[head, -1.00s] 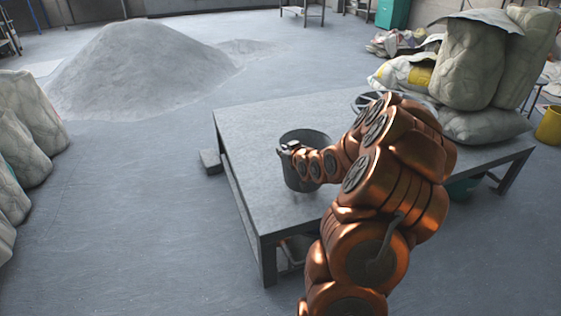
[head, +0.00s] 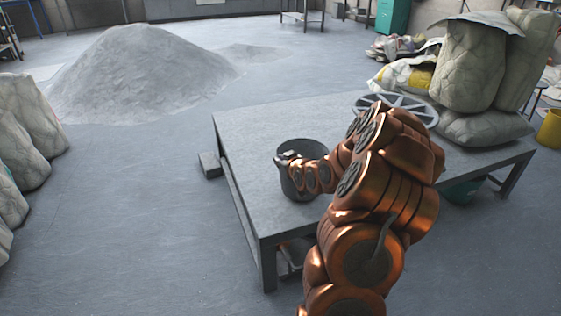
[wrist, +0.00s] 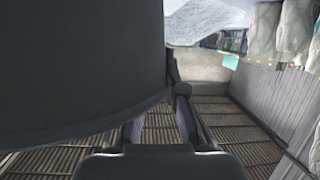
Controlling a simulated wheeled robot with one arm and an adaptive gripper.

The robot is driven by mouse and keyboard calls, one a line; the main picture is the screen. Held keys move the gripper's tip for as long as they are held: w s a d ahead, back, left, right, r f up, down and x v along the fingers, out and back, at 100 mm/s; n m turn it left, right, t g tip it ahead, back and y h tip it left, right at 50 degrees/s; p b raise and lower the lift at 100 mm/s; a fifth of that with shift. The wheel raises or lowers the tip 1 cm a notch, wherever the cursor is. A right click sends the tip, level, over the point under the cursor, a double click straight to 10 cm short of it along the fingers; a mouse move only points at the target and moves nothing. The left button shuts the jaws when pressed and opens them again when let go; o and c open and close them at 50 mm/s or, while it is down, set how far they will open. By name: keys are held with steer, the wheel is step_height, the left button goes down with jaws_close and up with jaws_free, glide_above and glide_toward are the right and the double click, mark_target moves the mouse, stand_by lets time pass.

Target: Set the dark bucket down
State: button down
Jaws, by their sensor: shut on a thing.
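The dark grey bucket (head: 302,184) is upright at the left part of the grey table (head: 245,128). Its base appears at or just over the tabletop; I cannot tell whether it touches. My gripper (head: 287,157) is shut on the bucket at its rim or wall, on the near left side, and my arm covers part of the bucket's right side. In the wrist view the bucket (wrist: 75,65) fills the upper left as a large dark wall, and one gripper finger (wrist: 183,90) shows beside it. The bucket's inside is mostly hidden.
A spoked grey wheel-like ring (head: 398,106) lies on the table behind my arm. Stacked sacks (head: 470,65) stand at the table's back right. A powder heap (head: 135,70) is on the floor at the back left. The tabletop left of and behind the bucket is clear.

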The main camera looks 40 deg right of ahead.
steer(key=c, duration=1.2)
jaws_free()
steer(key=shift+c, duration=0.2)
steer(key=shift+r, duration=0.1)
steer(key=shift+s+r, duration=0.15)
steer(key=shift+s, duration=0.15)
steer(key=b+v, duration=0.5)
steer(key=v, duration=0.6)
steer(key=shift+s, duration=0.2)
